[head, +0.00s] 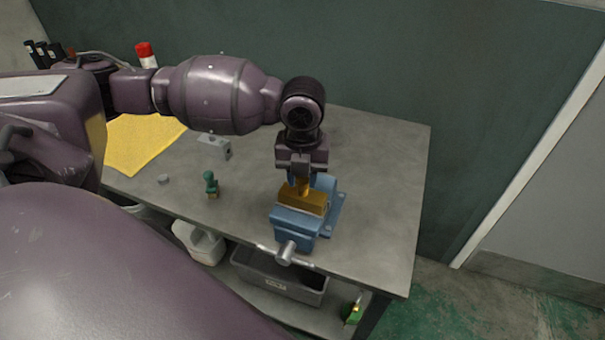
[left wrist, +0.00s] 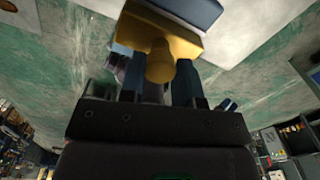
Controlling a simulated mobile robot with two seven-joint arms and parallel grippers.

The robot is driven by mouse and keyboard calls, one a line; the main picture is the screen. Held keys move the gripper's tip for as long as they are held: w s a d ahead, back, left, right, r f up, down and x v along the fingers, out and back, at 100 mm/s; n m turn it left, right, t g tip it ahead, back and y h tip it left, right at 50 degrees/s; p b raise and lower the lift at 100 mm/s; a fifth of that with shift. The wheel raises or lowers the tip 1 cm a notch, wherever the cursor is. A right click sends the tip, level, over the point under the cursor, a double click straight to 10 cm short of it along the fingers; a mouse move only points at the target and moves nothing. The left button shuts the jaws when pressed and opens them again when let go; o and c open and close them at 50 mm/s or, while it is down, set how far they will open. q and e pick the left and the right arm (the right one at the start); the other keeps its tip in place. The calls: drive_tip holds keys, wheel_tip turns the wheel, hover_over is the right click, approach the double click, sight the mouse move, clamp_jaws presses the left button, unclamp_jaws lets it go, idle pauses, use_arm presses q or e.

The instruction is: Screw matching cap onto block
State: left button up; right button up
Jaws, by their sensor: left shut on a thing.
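A brass-coloured block (head: 312,203) is held in the jaws of a blue vise (head: 290,220) on the grey bench. My left gripper (head: 302,181) points down just above the block, shut on a brass-coloured cap (head: 304,187). In the left wrist view, the rounded cap (left wrist: 160,63) sits between the dark fingers, against the block (left wrist: 187,44). I cannot tell whether its thread is engaged. A small grey round cap (head: 164,179) and a green fitting with a brass base (head: 211,184) stand on the bench to the left. My right gripper is not in view.
A grey block with a hole (head: 214,146) and a yellow cloth (head: 140,142) lie on the bench's left part. A red-topped bottle (head: 146,54) stands behind. The vise handle (head: 287,252) sticks out over the front edge. Grey bins (head: 278,275) sit below. The bench's right side is clear.

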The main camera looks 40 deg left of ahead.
use_arm(q)
drive_tip(key=shift+f, duration=0.25)
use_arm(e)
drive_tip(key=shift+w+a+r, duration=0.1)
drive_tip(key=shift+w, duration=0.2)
use_arm(q)
drive_tip(key=shift+f, duration=0.15)
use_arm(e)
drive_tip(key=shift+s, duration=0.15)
use_arm(q)
drive_tip(key=shift+f, duration=0.15)
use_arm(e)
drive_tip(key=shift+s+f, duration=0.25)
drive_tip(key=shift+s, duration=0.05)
use_arm(q)
drive_tip(key=shift+f, duration=0.3)
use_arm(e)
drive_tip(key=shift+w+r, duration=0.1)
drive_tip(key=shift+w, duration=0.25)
use_arm(q)
drive_tip(key=shift+r+m, duration=0.1)
drive_tip(key=shift+m, duration=0.2)
drive_tip(key=shift+m+p, duration=0.5)
drive_tip(key=shift+m, duration=1)
drive_tip(key=shift+p, duration=0.35)
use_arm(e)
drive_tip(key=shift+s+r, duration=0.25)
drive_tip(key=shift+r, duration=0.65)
